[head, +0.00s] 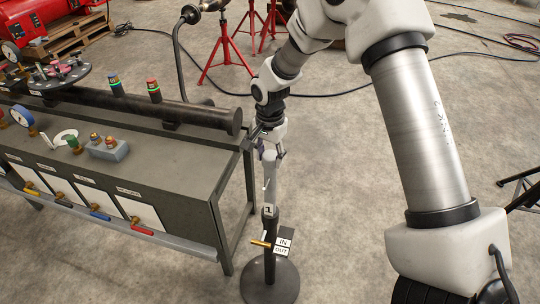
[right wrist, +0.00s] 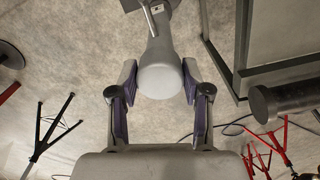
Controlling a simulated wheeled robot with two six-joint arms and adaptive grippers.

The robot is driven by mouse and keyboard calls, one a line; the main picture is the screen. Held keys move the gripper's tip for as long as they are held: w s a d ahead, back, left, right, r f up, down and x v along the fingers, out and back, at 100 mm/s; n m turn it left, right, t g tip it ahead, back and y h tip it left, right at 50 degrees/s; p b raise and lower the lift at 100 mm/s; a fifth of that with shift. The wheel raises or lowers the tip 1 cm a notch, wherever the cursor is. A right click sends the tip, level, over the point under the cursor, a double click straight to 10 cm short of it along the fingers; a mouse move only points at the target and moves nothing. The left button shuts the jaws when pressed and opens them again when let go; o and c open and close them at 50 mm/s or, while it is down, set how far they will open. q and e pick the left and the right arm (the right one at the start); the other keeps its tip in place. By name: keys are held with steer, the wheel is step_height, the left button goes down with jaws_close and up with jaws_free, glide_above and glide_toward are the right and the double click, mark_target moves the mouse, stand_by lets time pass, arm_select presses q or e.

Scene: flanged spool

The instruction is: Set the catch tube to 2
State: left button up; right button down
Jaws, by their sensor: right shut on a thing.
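The catch tube is a slim upright stand with a light grey upper tube (head: 269,175) rising from a dark post. The post carries a "1" label (head: 269,211), a brass side lever (head: 260,243) and an "IN"/"OUT" sign (head: 283,246). My right gripper (head: 270,152) is at the top of the grey tube. In the right wrist view my right gripper (right wrist: 158,78) has its purple-padded fingers on both sides of the tube's rounded grey top (right wrist: 160,82), shut on it. No label "2" is readable. My left gripper is out of view.
A grey workbench (head: 200,172) with a long dark pipe (head: 140,108), gauges and coloured valve handles stands close on the left. Red tripod stands (head: 226,50) are behind, and cables lie on the floor. The concrete floor right of the stand's round base (head: 288,285) is clear.

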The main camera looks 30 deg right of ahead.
step_height(320, 180, up, 7)
steer(key=p, duration=0.6)
steer(key=shift+f, duration=0.15)
steer(key=c, duration=0.5)
jaws_free()
step_height(320, 180, up, 12)
steer(key=shift+f, duration=0.1)
